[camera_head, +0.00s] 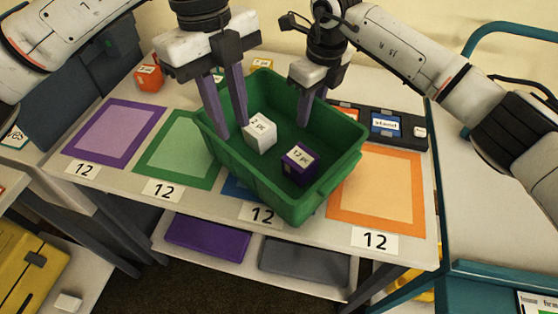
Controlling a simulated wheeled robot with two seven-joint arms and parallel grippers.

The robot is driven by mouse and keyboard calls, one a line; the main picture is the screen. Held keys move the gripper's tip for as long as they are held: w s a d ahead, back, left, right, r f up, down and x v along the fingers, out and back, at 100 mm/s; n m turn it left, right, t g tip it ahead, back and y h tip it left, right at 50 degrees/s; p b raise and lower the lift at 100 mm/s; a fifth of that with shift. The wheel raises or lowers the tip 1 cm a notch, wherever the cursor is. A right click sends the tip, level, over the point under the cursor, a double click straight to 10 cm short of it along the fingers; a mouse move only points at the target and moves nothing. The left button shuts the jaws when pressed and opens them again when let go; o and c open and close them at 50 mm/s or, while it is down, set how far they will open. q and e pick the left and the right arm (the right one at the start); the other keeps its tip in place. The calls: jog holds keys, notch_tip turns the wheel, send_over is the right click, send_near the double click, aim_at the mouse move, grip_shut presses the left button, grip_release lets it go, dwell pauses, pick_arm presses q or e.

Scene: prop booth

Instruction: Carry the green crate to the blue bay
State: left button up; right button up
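The green crate (262,187) is at the middle of the table, over the blue bay (236,189). Only a strip of the blue bay shows at the crate's left; I cannot tell whether the crate touches the table. Inside the crate are a white cube (260,132) and a dark purple cube (299,164). My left gripper (231,130) points down at the crate's left side, with a gap between its fingers; whether they straddle the wall is unclear. My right gripper (305,122) points down at the crate's back right side. Its fingers overlap in view, so their gap is hidden.
A purple bay (153,111) and a green bay (147,168) lie left of the crate, an orange bay (413,225) right of it. An orange cube (149,77) stands at the back left. Dark boxes (409,143) stand behind the orange bay. Trays lie on the shelf below.

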notch_tip(320, 180, up, 11)
jog(key=s+d, duration=0.1)
jog(key=shift+r, duration=0.15)
dwell(0.5)
